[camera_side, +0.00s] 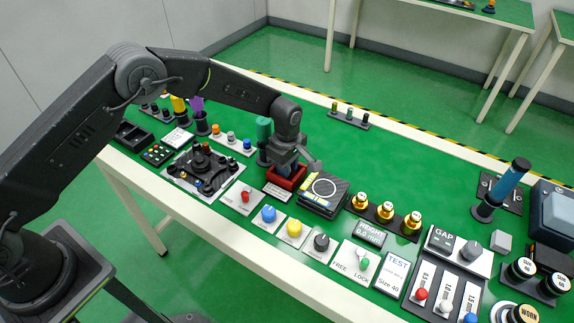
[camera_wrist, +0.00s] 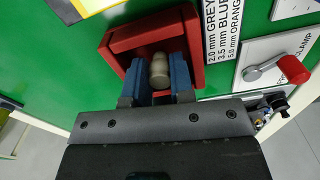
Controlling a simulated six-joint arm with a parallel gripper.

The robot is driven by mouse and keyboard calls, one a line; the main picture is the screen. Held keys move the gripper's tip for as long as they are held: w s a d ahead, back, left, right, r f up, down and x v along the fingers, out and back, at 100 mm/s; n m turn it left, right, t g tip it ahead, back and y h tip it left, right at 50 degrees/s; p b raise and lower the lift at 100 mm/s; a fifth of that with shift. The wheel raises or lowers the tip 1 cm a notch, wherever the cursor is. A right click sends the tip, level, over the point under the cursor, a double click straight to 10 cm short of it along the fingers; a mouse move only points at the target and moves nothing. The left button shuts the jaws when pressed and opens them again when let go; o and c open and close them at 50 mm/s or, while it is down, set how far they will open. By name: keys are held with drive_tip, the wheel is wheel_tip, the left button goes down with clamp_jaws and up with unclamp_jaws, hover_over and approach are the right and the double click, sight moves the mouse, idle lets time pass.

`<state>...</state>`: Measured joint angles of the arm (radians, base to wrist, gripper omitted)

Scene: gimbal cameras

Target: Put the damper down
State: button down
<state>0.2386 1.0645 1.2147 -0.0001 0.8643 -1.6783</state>
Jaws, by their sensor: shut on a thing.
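A small beige-grey cylinder (camera_wrist: 159,70), which I take to be the damper, is between the two blue finger pads of my gripper (camera_wrist: 157,78) in the wrist view. My gripper is shut on it. The fingers and the cylinder are over or inside a red open box (camera_wrist: 187,22); I cannot tell whether the cylinder touches its floor. In the side view my gripper (camera_side: 287,166) points down at the same red box (camera_side: 299,183), near the middle of the green table, and the cylinder is hidden there.
A label card (camera_wrist: 223,48) naming grey, blue and orange sizes lies beside the box. A red-handled clamp (camera_wrist: 280,71) is right of it. In the side view, a black block with a white ring (camera_side: 324,206) stands close on the right, and a green cylinder (camera_side: 263,129) behind left.

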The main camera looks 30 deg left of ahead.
drive_tip(key=c, duration=1.3)
unclamp_jaws()
drive_tip(key=shift+f, duration=0.1)
drive_tip(key=shift+o, duration=0.2)
